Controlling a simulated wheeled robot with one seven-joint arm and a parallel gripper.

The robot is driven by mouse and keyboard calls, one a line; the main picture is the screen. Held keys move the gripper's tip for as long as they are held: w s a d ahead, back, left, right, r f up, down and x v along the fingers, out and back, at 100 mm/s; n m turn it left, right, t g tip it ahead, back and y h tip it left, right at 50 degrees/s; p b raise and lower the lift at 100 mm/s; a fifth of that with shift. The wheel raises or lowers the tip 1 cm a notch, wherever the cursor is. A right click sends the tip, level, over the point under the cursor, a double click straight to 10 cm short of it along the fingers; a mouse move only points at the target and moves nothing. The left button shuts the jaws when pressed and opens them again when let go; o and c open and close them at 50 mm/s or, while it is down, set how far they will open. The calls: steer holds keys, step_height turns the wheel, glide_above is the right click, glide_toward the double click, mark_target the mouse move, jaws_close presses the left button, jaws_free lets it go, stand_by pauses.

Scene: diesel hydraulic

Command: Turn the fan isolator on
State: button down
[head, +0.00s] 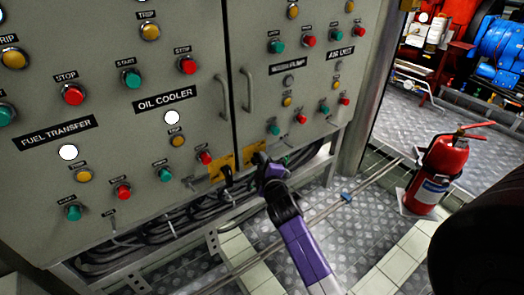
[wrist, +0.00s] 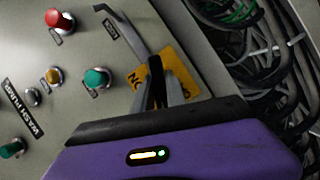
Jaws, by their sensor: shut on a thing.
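Two yellow plates sit side by side on the lower edge of the grey cabinet: a left plate (head: 215,170) with a black handle (head: 227,178), and a right plate (head: 249,149). My gripper (head: 259,159) is at the right plate and partly covers it. In the wrist view, my gripper (wrist: 163,88) is shut on a dark switch handle (wrist: 156,78) in front of a yellow plate (wrist: 183,62). The fingers hide most of the handle, so its exact angle cannot be told. The plate's lettering is mostly covered, and no fan label is readable.
Buttons and lamps cover the grey cabinet (head: 115,105), which has two vertical door handles (head: 247,88). A grey bar (wrist: 122,28) is close to the fingers in the wrist view. Cables (wrist: 235,60) run below the cabinet. A red fire extinguisher (head: 437,170) stands right.

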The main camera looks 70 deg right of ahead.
steer(key=m+p, duration=0.1)
steer(key=p, duration=0.2)
steer(key=r+m+y+p, duration=0.1)
steer(key=p, duration=0.2)
steer(key=shift+a+m+y+p, duration=0.1)
steer(key=shift+m+y+p, duration=0.2)
steer(key=shift+m, duration=0.1)
steer(key=shift+f+m+y+p, duration=0.35)
steer(key=shift+m+y+p, duration=0.25)
steer(key=shift+m+p, duration=0.4)
steer(key=shift+f+m+t+y+b, duration=0.3)
steer(key=shift+m+y+b, duration=0.25)
steer(key=shift+m, duration=0.25)
steer(key=m+y+b, duration=0.2)
steer(key=m, duration=0.1)
steer(key=shift+r+t, duration=0.1)
steer(key=shift+t, duration=0.3)
steer(key=c, duration=1.4)
jaws_free()
steer(key=shift+o, duration=0.2)
